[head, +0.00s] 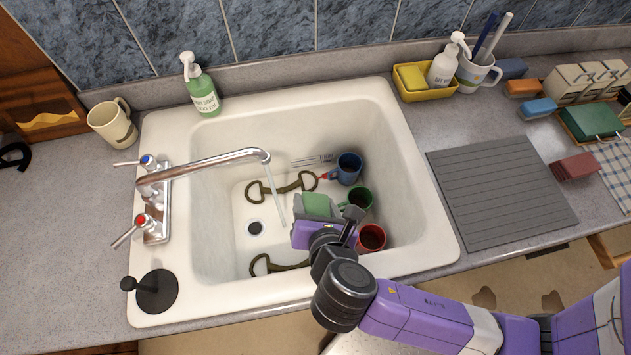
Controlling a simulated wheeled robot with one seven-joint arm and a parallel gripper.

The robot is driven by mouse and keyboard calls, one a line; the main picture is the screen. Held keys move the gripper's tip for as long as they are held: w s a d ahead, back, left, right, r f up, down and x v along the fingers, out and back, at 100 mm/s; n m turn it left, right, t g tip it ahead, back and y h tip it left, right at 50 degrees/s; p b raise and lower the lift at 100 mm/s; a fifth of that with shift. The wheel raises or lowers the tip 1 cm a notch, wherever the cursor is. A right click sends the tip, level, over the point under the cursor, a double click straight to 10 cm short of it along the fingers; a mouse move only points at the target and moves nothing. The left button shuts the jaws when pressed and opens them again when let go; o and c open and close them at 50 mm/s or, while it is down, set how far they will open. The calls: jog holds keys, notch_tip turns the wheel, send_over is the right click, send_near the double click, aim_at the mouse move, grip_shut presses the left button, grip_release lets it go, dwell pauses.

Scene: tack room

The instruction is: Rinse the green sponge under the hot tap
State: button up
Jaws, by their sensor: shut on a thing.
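My gripper (332,222) is over the right half of the white sink (420,215), shut on the green sponge (315,204). The gripper hides part of the sponge. The chrome tap (205,164) stands on the sink's left rim and its spout reaches over the basin. A thin pale stream (277,196) falls from the spout, a little left of the sponge and apart from it in the picture. The red-marked hot handle (142,221) is nearer the front; the blue-marked cold handle (147,161) is behind it.
A blue mug (348,168), a green mug (360,198), a red mug (371,237) and metal bits (262,190) lie in the basin. A black plug (156,291) sits on the front left rim. A soap bottle (203,92) stands behind. The ridged grey mat (500,190) is bare.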

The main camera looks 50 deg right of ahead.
jog(key=w+b, duration=0.6)
jog(key=w, duration=0.6)
jog(key=shift+w+a, duration=0.25)
jog(key=shift+s+d, duration=0.15)
jog(key=shift+d, duration=0.05)
dwell(0.5)
jog(key=shift+s+d+p, duration=0.35)
jog(key=shift+d+p, duration=0.2)
jog(key=shift+p, duration=0.1)
jog(key=shift+w+a, duration=0.2)
jog(key=shift+a, duration=0.15)
jog(key=shift+w+a+p, duration=0.25)
jog(key=shift+a+p, duration=0.05)
jog(key=shift+p, duration=0.2)
jog(key=shift+w+a+p, duration=0.35)
jog(key=shift+a+p, duration=0.05)
jog(key=shift+a, duration=0.1)
